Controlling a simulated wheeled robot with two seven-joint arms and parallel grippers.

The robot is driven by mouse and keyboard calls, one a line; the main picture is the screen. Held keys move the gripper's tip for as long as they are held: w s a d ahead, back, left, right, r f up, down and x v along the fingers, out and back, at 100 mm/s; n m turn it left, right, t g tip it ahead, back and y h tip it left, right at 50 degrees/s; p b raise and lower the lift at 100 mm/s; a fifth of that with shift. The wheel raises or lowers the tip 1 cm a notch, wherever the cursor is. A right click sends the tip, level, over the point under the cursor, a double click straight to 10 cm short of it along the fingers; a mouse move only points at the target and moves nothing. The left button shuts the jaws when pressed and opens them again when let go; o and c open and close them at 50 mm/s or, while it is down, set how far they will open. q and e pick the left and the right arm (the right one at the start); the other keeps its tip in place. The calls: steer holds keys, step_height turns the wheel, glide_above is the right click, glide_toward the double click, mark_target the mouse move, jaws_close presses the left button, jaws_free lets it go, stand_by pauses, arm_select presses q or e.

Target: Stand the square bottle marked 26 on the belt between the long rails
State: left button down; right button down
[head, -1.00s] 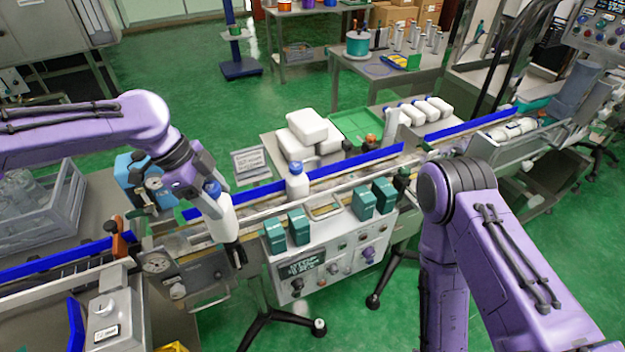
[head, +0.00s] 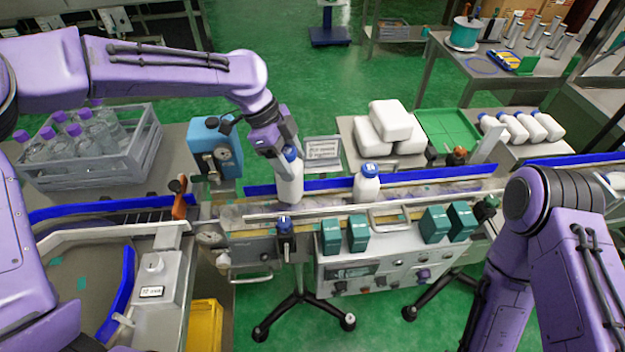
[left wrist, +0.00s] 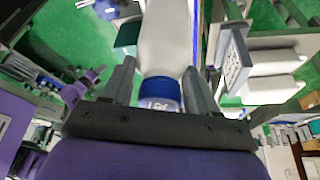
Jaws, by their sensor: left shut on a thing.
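My left gripper (head: 284,152) is shut on a white bottle (head: 289,188) with a blue cap, close to its top. The bottle hangs nearly upright over the left part of the belt (head: 432,194), between the blue back rail (head: 430,175) and the pale front rail (head: 330,208). I cannot tell whether its base touches the belt. In the left wrist view the bottle (left wrist: 165,40) sits between both fingers; the mark on its cap is too small to read. A similar white bottle (head: 367,188) stands on the belt to the right.
Teal boxes (head: 357,234) line the front edge of the conveyor. A blue device (head: 214,150) stands left of the held bottle. White containers (head: 390,120) and a green tray (head: 450,132) lie behind the back rail. A crate of bottles (head: 95,160) is at left.

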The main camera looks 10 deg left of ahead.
arm_select(q)
step_height(320, 180, down, 7)
steer(key=shift+f+p, duration=0.15)
steer(key=shift+p, duration=0.6)
steer(key=shift+w+f, duration=0.1)
steer(key=shift+f, duration=0.25)
steer(key=shift+c, duration=1.5)
jaws_free()
steer(key=b+v, duration=0.2)
steer(key=v, duration=1)
steer(key=shift+d, duration=0.1)
